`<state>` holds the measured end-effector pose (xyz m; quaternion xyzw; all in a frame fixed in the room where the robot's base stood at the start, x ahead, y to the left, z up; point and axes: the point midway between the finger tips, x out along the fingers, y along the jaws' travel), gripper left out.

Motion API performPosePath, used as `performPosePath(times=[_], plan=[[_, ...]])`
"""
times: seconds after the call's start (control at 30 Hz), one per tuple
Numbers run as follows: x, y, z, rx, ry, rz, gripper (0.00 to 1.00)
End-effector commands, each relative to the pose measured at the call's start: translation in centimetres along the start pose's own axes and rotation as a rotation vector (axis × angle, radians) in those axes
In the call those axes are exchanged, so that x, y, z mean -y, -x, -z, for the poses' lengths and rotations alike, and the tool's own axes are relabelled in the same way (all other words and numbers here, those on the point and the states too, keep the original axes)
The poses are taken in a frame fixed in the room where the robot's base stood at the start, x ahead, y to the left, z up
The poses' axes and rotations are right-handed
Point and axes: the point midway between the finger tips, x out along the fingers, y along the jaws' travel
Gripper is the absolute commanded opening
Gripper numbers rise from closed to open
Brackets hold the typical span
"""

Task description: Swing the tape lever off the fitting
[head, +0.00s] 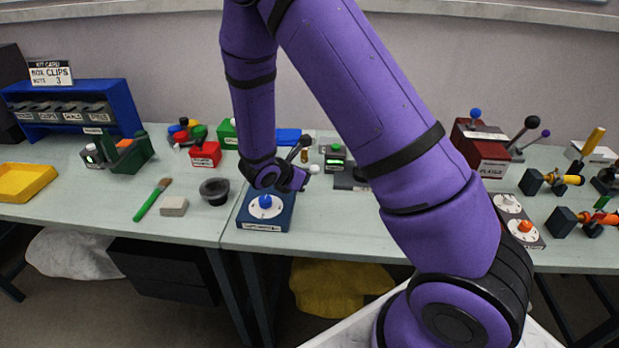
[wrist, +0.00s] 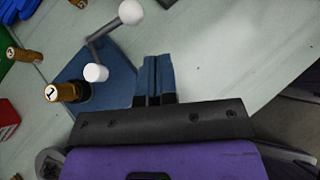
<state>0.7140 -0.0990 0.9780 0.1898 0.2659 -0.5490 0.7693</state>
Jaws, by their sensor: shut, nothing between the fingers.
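In the wrist view, a grey bent lever (wrist: 100,45) with a white ball knob (wrist: 131,12) at one end and a white cylinder (wrist: 96,72) at the other stands over a blue plate (wrist: 122,82). I take it to be the tape lever. A brass cap (wrist: 58,92) with a dark collar sits beside the cylinder on the plate and may be the fitting. My gripper (wrist: 155,62) is shut and empty, its blue fingers pressed together to the right of the lever, apart from it. In the head view my gripper (head: 300,180) is near a white knob (head: 314,168).
A blue box with a dial (head: 265,210) stands in front of my gripper in the head view. A green-lit device (head: 335,158) is to the right.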

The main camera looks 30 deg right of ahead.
Motion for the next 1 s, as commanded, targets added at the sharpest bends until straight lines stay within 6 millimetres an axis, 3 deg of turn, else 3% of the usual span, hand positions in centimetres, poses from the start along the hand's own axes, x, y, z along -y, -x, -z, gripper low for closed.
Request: performPosePath(times=[0.2,0.4,1.0], plan=[[1.0,4.2,-0.1,-0.002,0.000,-0.003,0.00],[1.6,6.2,-0.1,-0.002,0.002,-0.003,0.00],[1.7,6.7,-0.1,-0.001,0.001,-0.001,0.00]])
